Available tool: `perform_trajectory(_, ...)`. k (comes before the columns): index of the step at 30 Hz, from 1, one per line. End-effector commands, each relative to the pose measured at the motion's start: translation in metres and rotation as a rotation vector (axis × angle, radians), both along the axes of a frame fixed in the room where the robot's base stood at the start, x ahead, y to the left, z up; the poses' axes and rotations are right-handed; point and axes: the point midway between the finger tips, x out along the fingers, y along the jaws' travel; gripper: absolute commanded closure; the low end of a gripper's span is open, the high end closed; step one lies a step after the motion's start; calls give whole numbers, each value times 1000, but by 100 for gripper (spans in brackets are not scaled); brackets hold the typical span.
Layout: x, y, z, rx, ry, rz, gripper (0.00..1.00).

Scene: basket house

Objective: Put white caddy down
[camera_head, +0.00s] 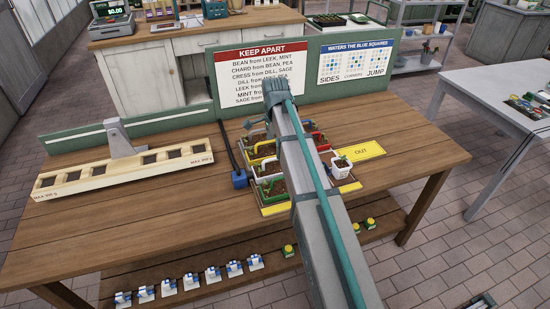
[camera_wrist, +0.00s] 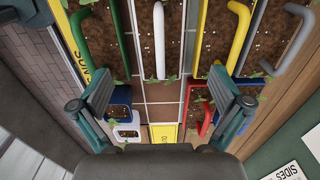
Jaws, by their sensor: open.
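The white caddy (camera_head: 268,161) sits among the other caddies on the table in the head view. Its white handle (camera_wrist: 159,42) stands near the top middle of the wrist view, with dark soil and green seedlings beside it. My gripper (camera_wrist: 160,98) is open, its two fingers wide apart on either side of the handle's line and touching nothing that I can make out. In the head view my arm hides the gripper. Whether the caddy's base is fully seated is hidden.
Yellow (camera_wrist: 230,40), green (camera_wrist: 118,40) and red (camera_wrist: 198,122) caddies crowd close around. A small white pot (camera_head: 341,168) stands near the yellow OUT plate (camera_head: 362,152). A cream slotted rack (camera_head: 125,172) lies at left. The right end of the table is clear.

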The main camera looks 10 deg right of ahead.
Motion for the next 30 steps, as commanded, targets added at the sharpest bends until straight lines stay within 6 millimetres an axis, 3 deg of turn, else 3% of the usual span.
perform_trajectory(7, 0, 0, 18, 0, 0, 0, 0)
perform_trajectory(22, 1, 2, 20, -2, -1, 7, 0)
perform_trajectory(26, 6, 19, 17, -23, -23, 90, 0)
perform_trajectory(30, 18, 64, 11, -88, -79, 321, 0)
